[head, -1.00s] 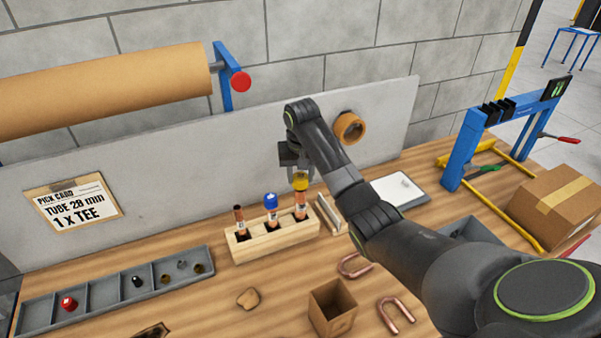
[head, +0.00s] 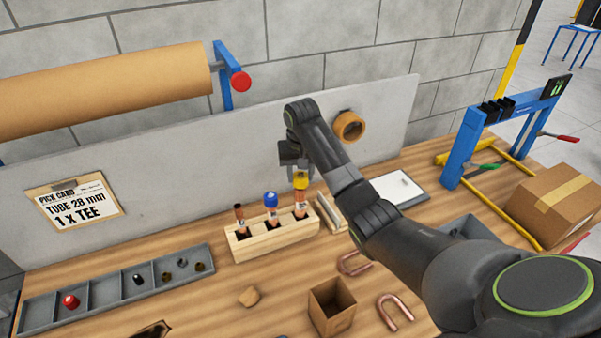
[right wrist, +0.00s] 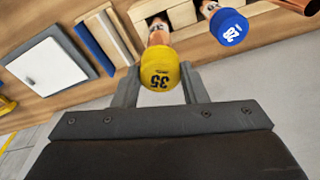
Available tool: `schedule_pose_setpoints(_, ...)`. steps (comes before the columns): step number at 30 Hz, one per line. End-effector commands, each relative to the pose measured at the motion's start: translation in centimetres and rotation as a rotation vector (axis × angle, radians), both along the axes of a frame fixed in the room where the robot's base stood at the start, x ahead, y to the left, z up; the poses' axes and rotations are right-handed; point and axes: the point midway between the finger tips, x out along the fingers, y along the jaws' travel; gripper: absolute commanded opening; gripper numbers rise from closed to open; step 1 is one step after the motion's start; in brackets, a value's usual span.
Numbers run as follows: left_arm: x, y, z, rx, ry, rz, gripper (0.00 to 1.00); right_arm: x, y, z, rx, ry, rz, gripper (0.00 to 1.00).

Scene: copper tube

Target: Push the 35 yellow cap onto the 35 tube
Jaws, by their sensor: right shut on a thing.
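The yellow cap (head: 300,180), marked 35 in the right wrist view (right wrist: 160,66), sits at the top of the 35 tube (head: 300,205). The copper tube stands upright in the right hole of the wooden block (head: 247,246), and a little of it shows beyond the cap in the right wrist view (right wrist: 158,33). My right gripper (head: 297,167) is above the block, its fingers (right wrist: 160,86) shut on the yellow cap from both sides. How far the cap is down on the tube cannot be told. My left gripper is not in view.
Next to it in the block stand a tube with a blue 28 cap (head: 270,200) and a thinner bare-topped tube (head: 239,217). A grey divided tray (head: 103,287) lies left. A cardboard box (head: 332,308) and copper bends (head: 395,312) lie in front.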

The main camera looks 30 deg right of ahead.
Motion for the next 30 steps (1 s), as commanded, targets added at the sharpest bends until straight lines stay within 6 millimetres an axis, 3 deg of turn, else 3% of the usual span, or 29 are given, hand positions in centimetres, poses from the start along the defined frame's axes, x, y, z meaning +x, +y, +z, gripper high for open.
schedule_pose_setpoints(30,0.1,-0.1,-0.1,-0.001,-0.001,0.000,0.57,0.0,0.0,-1.6,0.000,0.001,0.000,0.18)
